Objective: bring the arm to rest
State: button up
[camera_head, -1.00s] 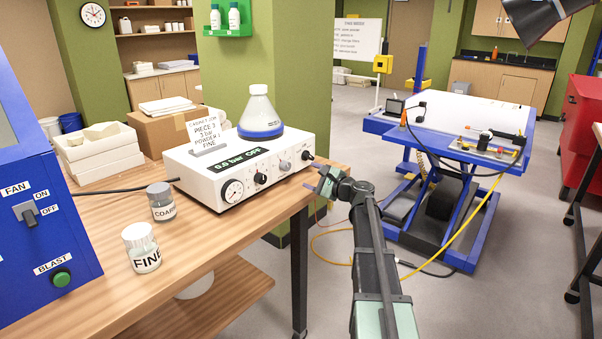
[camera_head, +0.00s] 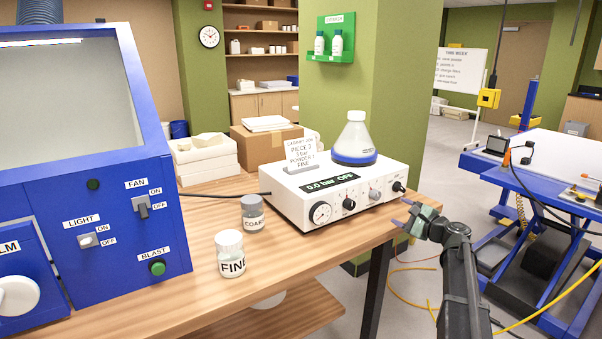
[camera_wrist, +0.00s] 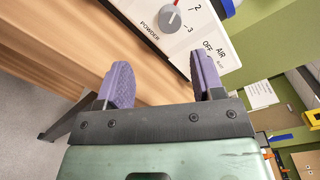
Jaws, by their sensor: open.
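My gripper (camera_head: 405,222) is at the right end of the white control unit, just off the bench's right edge. In the wrist view its two purple fingers (camera_wrist: 163,85) stand apart with nothing between them. The control unit (camera_head: 290,208) sits on the wooden bench and its display reads 0.0 bar OFF. In the wrist view the unit's panel (camera_wrist: 225,45) shows a grey POWDER knob (camera_wrist: 170,18) and an AIR OFF label beyond the fingers. I cannot tell from the pictures whether the fingers touch the unit.
The wooden bench (camera_head: 190,285) bears a FINE jar (camera_head: 230,255), a COARSE jar (camera_head: 252,213) and a flask (camera_head: 355,140) on the unit. A blue cabinet (camera_head: 120,215) stands at left. A blue lift table (camera_head: 480,165) stands at right, with open floor between.

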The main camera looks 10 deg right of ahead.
jog(key=s+a+f+n+g+h+p, duration=0.25)
jog(key=s+a+f+n+g, duration=0.35)
jog(key=s+a, duration=0.3)
jog(key=s+a+f+n+g+h+p, duration=0.1)
jog(key=s+a+f+n+g+p, duration=0.2)
jog(key=s+a+n+g, duration=0.6)
jog(key=s+a+r+n+h+p, duration=0.3)
jog(key=s+a+n+h+p, duration=0.1)
jog(key=s+a, duration=0.6)
jog(key=shift+s+r+g+p, duration=0.3)
jog(key=shift+s+g+p, duration=0.1)
jog(key=shift+p, duration=0.5)
